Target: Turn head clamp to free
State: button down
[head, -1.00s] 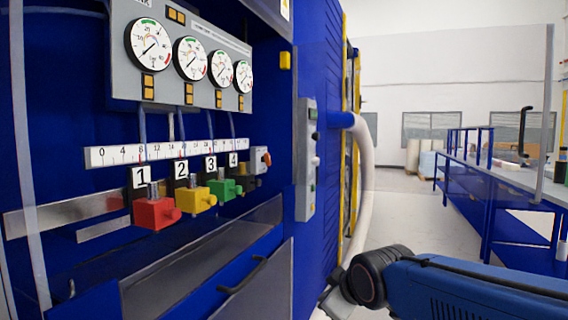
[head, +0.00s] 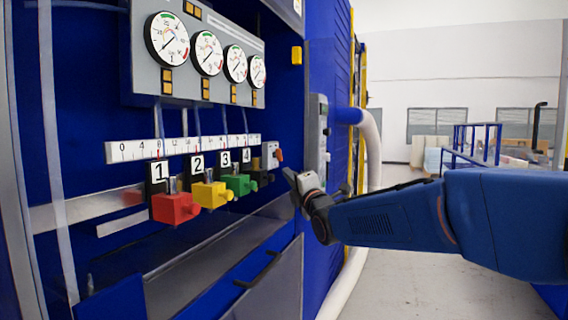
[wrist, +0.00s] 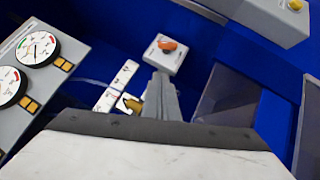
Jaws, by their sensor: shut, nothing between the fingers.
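The head clamp switch is a small light-grey box (head: 269,156) with an orange knob (head: 279,155), at the right end of the scale rail. In the wrist view the grey box (wrist: 163,56) lies just beyond my fingertips, and its orange knob (wrist: 167,44) points roughly sideways. My gripper (head: 288,178) is shut and empty, a little right of and below the switch in the head view. In the wrist view my shut fingers (wrist: 160,82) point towards the box and look apart from the knob. The knob's markings are too small to read.
Red (head: 175,207), yellow (head: 209,195) and green (head: 239,184) blocks hang under a white scale rail (head: 130,150). Dial gauges on a grey panel (head: 205,85) are above. A grey control box (head: 317,135) stands right of the switch. A ledge with a handle (head: 258,270) is below.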

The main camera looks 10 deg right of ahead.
send_near(277, 151)
jog(key=w+a, duration=0.3)
jog(key=shift+w+d+r, duration=0.15)
jog(key=shift+w+d, duration=0.5)
jog(key=shift+w+d+r, duration=0.35)
jog(key=shift+w+d, duration=0.05)
jog(key=shift+w, duration=0.15)
jog(key=shift+r, duration=0.25)
dwell(0.3)
